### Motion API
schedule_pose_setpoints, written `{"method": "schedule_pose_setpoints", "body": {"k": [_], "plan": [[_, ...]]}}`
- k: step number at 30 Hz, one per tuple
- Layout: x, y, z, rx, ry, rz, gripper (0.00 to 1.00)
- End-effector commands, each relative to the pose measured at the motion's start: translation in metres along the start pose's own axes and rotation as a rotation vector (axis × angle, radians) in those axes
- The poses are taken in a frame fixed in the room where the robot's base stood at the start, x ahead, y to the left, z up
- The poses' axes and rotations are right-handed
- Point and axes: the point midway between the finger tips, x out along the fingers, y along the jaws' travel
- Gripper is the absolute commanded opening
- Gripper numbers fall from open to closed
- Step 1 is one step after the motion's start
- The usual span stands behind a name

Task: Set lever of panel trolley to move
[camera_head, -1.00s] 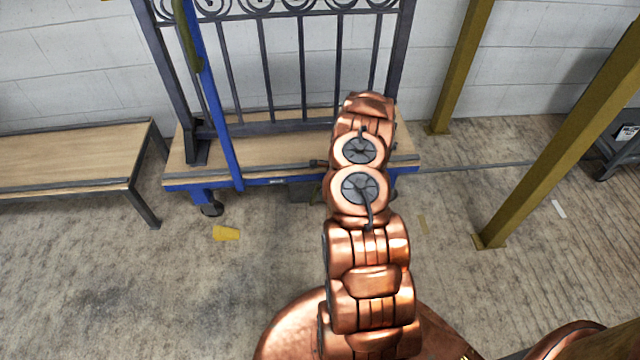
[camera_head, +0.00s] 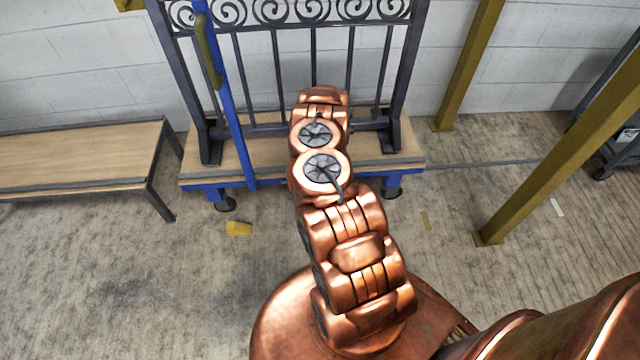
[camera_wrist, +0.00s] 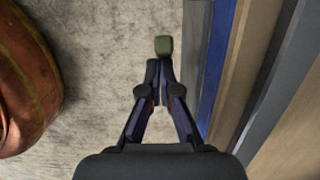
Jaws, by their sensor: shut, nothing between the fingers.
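The panel trolley (camera_head: 270,182) has a blue frame and a wooden deck and stands against the wall. A dark scroll gate (camera_head: 404,75) stands upright on it. A blue upright (camera_head: 228,110) with an olive grip rises at its left. In the wrist view, my gripper (camera_wrist: 156,98) is shut and empty, beside the blue trolley edge (camera_wrist: 217,60). A small olive-green block (camera_wrist: 163,46) lies just beyond the fingertips; it may be the lever's end. I cannot tell whether they touch. In the head view, my arm hides the gripper and the middle of the trolley's front.
A wooden bench (camera_head: 75,160) stands to the left of the trolley. Yellow posts (camera_head: 468,65) (camera_head: 560,148) rise on the right. The floor at the left front is clear.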

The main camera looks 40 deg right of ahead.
Motion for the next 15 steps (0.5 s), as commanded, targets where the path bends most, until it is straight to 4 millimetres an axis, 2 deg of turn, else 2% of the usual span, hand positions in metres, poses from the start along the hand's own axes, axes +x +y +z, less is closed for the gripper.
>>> {"method": "schedule_pose_setpoints", "body": {"k": [3,15], "plan": [[0.004,0.001,0.011,-0.002,-0.001,0.001,0.00],[0.014,0.001,0.032,-0.002,-0.002,0.001,0.00]]}}
